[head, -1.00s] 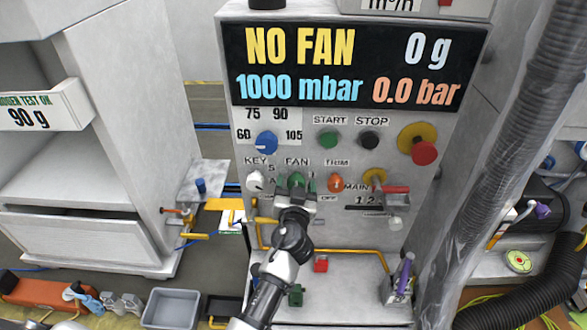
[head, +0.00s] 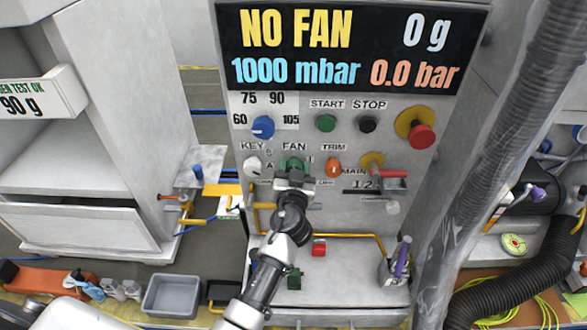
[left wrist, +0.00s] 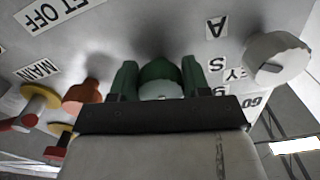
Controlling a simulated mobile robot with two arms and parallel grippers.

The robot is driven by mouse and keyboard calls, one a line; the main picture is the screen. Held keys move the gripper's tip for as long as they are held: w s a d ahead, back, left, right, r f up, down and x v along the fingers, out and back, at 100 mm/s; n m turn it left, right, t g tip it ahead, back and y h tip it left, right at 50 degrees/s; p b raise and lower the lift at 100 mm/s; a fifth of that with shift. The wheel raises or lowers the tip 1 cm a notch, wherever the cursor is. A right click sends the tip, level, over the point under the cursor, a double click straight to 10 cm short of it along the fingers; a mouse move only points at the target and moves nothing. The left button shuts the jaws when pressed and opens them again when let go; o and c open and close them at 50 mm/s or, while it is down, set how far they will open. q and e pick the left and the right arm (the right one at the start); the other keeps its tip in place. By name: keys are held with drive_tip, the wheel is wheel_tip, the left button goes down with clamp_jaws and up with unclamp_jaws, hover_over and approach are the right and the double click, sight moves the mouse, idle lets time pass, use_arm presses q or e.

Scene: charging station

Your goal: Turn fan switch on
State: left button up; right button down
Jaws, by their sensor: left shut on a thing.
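The fan switch is a green knob (head: 292,163) under the FAN label on the grey control panel. The display (head: 350,55) above reads NO FAN. My left gripper (head: 292,171) is at this knob, with its arm coming up from below. In the left wrist view the two green fingertips of my left gripper (left wrist: 160,80) stand on either side of the green knob (left wrist: 158,70), shut on it. The gripper hides the lower part of the knob and the exact knob angle is hard to read. My right gripper is not in view.
Close to the fan knob are the white KEY knob (head: 254,165), the orange TRIM knob (head: 333,167) and a red-handled MAIN switch (head: 393,173). A blue dial (head: 263,127) and a red emergency button (head: 421,135) sit higher. A ribbed hose (head: 515,120) runs down the right.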

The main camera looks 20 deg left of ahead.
use_arm(q)
drive_tip(key=shift+m, duration=0.7)
drive_tip(key=shift+m+b, duration=0.45)
drive_tip(key=shift+m, duration=0.25)
drive_tip(key=m, duration=0.2)
drive_tip(key=shift+a+r+m, duration=0.1)
drive_tip(key=shift+m, duration=0.3)
drive_tip(key=m, duration=0.2)
drive_tip(key=shift+r+m, duration=0.1)
drive_tip(key=shift+m, duration=0.2)
drive_tip(key=m, duration=0.4)
drive_tip(key=shift+r+m, duration=0.1)
drive_tip(key=shift+m, duration=0.2)
drive_tip(key=m+p, duration=0.1)
drive_tip(key=m, duration=0.3)
drive_tip(key=shift+m+p, duration=0.35)
drive_tip(key=shift+m, duration=0.05)
drive_tip(key=shift+r, duration=0.1)
